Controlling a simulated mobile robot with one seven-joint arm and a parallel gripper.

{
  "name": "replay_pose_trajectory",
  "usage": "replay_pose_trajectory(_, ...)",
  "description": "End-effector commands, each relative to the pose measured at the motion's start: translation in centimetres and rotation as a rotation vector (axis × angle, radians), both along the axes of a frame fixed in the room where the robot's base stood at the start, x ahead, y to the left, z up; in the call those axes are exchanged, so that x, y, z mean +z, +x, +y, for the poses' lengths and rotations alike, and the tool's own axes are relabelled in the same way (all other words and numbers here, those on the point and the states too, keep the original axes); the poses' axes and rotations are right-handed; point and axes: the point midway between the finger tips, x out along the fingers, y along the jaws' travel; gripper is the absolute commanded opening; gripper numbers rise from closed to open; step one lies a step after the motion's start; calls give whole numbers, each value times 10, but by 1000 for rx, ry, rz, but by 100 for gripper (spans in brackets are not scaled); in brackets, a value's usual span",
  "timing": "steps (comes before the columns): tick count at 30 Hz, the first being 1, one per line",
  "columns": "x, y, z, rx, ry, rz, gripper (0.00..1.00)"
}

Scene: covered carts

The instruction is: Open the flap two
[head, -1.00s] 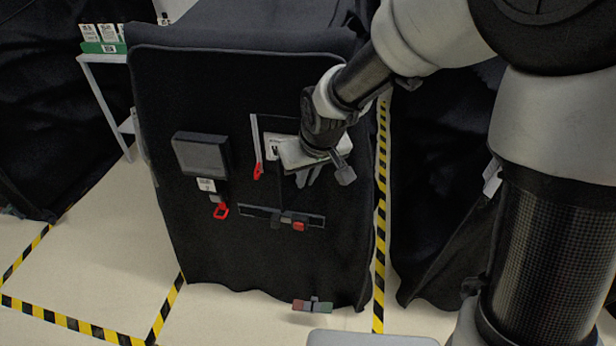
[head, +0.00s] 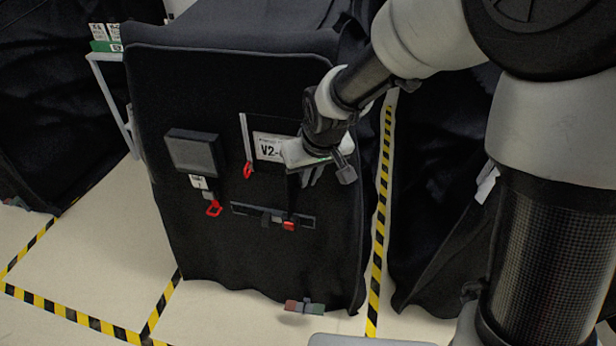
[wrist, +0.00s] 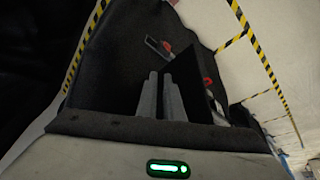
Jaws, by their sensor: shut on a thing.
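The covered black cart (head: 250,255) stands in front of me. On its right half is a white label reading "V2-" (head: 268,148), partly hidden by my wrist. I take the dark panel around it as flap two (head: 284,168). In the wrist view a black panel (wrist: 204,92) stands out from the cloth beside my fingers. My gripper (head: 308,178) is at the right side of this panel. Its two grey fingers also show in the wrist view (wrist: 161,92), close together and shut at the panel's edge. The exact contact is hidden.
A dark box (head: 195,152) and a red hook (head: 213,208) are on the cart's left. Another red hook (head: 248,170) hangs beside the label. A slotted bar with a red block (head: 288,225) sits below. Yellow-black tape (head: 378,230) marks the floor.

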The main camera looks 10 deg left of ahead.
Motion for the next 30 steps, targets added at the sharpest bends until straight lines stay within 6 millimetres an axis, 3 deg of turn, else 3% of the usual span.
replay_pose_trajectory(11, 2, 3, 0, -3, 2, -7, 0)
replay_pose_trajectory(12, 2, 3, 0, -3, 2, -7, 10)
replay_pose_trajectory(15, 2, 2, 0, -1, 2, -6, 26)
replay_pose_trajectory(25, 3, 0, 0, -1, 2, -2, 26)
replay_pose_trajectory(30, 24, -6, -4, -2, 3, -6, 26)
